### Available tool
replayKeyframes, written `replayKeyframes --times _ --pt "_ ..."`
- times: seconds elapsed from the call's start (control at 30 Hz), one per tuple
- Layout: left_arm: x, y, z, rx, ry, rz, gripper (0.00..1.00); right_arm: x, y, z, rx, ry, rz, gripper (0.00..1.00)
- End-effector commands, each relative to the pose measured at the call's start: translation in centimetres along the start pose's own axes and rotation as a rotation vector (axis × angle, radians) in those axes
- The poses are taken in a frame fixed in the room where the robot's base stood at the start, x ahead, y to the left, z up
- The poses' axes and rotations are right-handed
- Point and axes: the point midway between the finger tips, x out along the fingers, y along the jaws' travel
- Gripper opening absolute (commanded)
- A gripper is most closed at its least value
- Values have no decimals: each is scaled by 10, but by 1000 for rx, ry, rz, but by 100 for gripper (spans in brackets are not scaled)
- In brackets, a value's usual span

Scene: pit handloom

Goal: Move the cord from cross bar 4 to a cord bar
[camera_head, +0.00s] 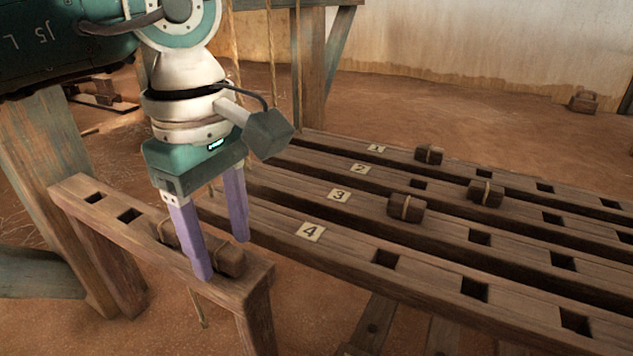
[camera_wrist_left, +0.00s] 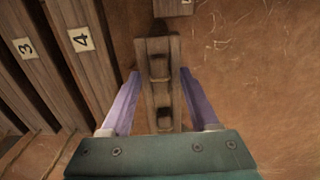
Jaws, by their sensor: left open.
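A short wooden cord bar (camera_head: 110,228) with square holes stands at the left. A brown wooden block (camera_head: 229,259) lies on its near end, and a thin cord (camera_head: 200,312) hangs below the bar. My left gripper (camera_head: 221,256) is open, its purple fingers down on either side of the bar by the block; I cannot tell whether they touch it. The left wrist view shows the bar (camera_wrist_left: 160,90) between my open fingers (camera_wrist_left: 160,82). Cross bar 4 (camera_head: 430,272) has open holes and no block on its visible part. My right gripper is not in view.
Wooden blocks wrapped with cord sit on cross bar 3 (camera_head: 407,208), cross bar 2 (camera_head: 486,193) and cross bar 1 (camera_head: 430,154). Ropes (camera_head: 270,50) and a post (camera_head: 312,70) stand behind my gripper. Bare earth floor (camera_head: 480,95) lies beyond the bars.

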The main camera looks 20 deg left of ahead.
Motion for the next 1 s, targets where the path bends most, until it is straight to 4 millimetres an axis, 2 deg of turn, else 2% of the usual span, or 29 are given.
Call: replayKeyframes --times 0.17,0.27,0.73,1.0 --pt "-2 0 0 0 0 0 61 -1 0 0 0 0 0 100" --pt "-9 0 0 0 0 1 61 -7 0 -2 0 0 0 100" --pt "-94 0 0 0 1 1 61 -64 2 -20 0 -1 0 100" --pt "-100 0 1 0 -3 0 61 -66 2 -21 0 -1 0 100"
